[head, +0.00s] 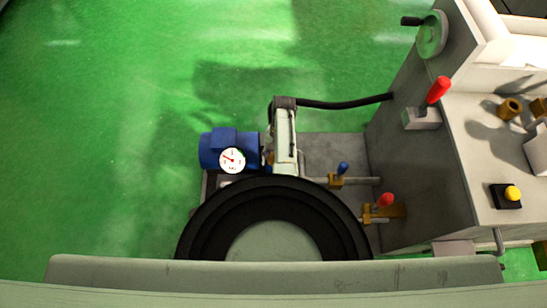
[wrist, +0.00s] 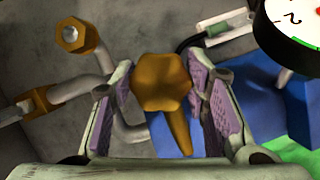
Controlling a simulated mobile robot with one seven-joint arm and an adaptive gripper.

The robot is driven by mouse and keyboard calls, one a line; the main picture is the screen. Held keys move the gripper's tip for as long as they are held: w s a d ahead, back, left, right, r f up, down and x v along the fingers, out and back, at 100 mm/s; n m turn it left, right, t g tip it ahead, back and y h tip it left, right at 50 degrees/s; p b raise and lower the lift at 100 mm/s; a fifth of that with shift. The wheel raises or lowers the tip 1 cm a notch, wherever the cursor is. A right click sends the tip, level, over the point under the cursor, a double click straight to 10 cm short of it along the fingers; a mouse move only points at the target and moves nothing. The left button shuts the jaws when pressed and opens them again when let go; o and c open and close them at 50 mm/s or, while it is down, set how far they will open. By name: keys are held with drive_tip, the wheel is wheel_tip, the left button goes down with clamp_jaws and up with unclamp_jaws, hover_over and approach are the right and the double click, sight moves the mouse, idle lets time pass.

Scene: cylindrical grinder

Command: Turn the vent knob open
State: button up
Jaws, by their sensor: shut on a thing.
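In the wrist view, a brass-coloured knob (wrist: 161,84) with a faceted head and a tapering arm pointing down sits between the two purple finger pads. I take it to be the vent knob; no label on it shows. My gripper (wrist: 160,72) is shut on it, with one pad against each side of the head. The tapering arm hangs between the fingers, tilted slightly to the right. In the head view I cannot make out the gripper or this knob.
A blue motor (head: 219,148) and a white dial gauge (head: 232,160) stand near the centre. Valves with a blue handle (head: 342,169) and a red handle (head: 385,200) are to their right. A brass pipe fitting (wrist: 78,36) is left of the gripper. Green floor (head: 120,130) is open at left.

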drive_tip(key=shift+n+h, duration=0.8)
drive_tip(key=shift+n, duration=1.2)
drive_tip(key=shift+p, duration=0.3)
drive_tip(key=o, duration=1.1)
drive_tip(key=shift+o, duration=0.2)
drive_tip(key=v, duration=1.2)
drive_tip(key=shift+w, duration=0.15)
